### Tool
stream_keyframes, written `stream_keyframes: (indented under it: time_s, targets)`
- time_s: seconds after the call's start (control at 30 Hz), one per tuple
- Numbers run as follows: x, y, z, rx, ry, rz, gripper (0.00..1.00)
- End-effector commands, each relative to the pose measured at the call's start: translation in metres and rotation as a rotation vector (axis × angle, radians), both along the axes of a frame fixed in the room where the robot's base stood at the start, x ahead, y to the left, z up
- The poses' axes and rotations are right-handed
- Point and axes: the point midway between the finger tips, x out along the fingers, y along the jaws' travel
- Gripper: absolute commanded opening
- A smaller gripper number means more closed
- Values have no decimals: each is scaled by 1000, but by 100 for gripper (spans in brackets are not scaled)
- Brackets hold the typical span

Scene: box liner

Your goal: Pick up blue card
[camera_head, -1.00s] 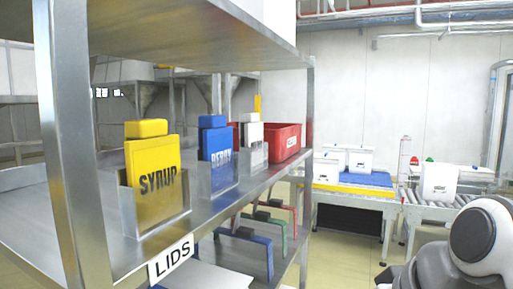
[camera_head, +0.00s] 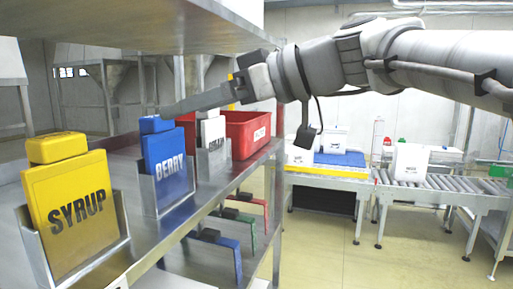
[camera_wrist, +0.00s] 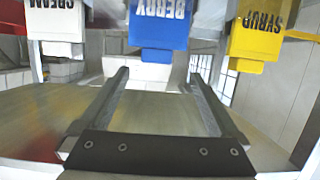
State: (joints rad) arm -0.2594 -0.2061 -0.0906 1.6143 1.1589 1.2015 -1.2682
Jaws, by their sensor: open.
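The blue card (camera_head: 165,165), marked BERRY, stands upright in a metal holder on the shelf, with a blue block at its top. My gripper (camera_head: 168,108) reaches in from the right, its fingertips close by that block. In the wrist view the picture is upside down, and the blue card (camera_wrist: 158,28) hangs at the top centre. There my open gripper (camera_wrist: 158,76) has its two fingers apart, pointing at the blue block, which lines up between them. I cannot tell whether the tips overlap it. Nothing is held.
The yellow SYRUP card (camera_head: 70,215) and the white CREAM card (camera_head: 212,135) stand in holders on either side. A red bin (camera_head: 245,135) is farther along the shelf. An upper shelf (camera_head: 150,22) hangs above. Conveyors (camera_head: 330,175) with white boxes stand behind.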

Motion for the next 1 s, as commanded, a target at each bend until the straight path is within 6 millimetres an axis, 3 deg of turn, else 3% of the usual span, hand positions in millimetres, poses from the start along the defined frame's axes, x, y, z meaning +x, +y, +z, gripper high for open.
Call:
stream_keyframes:
  time_s: [0.1, 0.3, 0.53, 0.8, 1.0]
  targets:
    - [7, 25, -7, -2, 5, 2, 98]
    - [15, 53, -16, 0, 4, 1, 98]
    - [21, 67, -20, -1, 5, -1, 98]
    - [34, 101, -31, -1, 4, 0, 98]
    - [36, 105, -34, -1, 2, -2, 98]
